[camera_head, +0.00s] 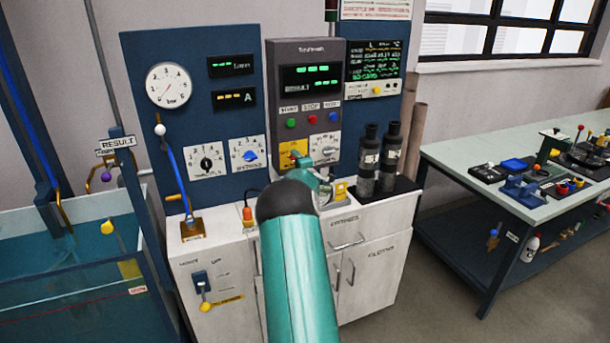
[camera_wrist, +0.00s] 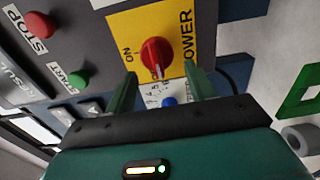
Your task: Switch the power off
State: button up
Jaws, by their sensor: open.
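The power switch is a red rotary knob (camera_wrist: 156,52) on a yellow plate (camera_wrist: 180,14) marked ON and POWER. In the wrist view, which is turned sideways, its white mark points down the picture and the ON label lies to its left. An OFF label cannot be made out. My gripper (camera_wrist: 160,68) is open, with its green fingertips on either side just below the knob and nothing between them. Whether they touch it I cannot tell. In the head view, the yellow plate (camera_head: 287,163) is partly hidden behind my gripper (camera_head: 308,166).
Green (camera_wrist: 79,80) and red (camera_wrist: 40,24) buttons marked START and STOP are left of the switch in the wrist view. Two dark cylinders (camera_head: 378,158) stand right of my gripper on the white cabinet (camera_head: 376,213). A workbench (camera_head: 465,153) is farther right.

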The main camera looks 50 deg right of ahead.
jog(key=v, duration=1.1)
jog(key=w+a+r+m+g, duration=0.2)
jog(key=w+a+r+m, duration=0.2)
jog(key=a+r+m, duration=0.5)
jog(key=a+r+g+y, duration=0.2)
jog(key=a+y, duration=0.1)
jog(key=a, duration=1.5)
jog(key=s+a+m+g+y, duration=0.15)
jog(key=s+a, duration=0.25)
jog(key=a, duration=0.5)
jog(key=s+a+m+g+y, duration=0.1)
jog(key=s+a+y, duration=0.1)
jog(key=s+a, duration=0.5)
jog(key=s+a+f+g+y, duration=0.1)
jog(key=s+a, duration=0.5)
jog(key=a, duration=0.1)
jog(key=s+a+f+g+y, duration=0.1)
jog(key=s+a+f+g, duration=0.1)
jog(key=s+a, duration=0.4)
jog(key=shift+a+f+y, duration=0.35)
jog(key=shift+a, duration=0.9)
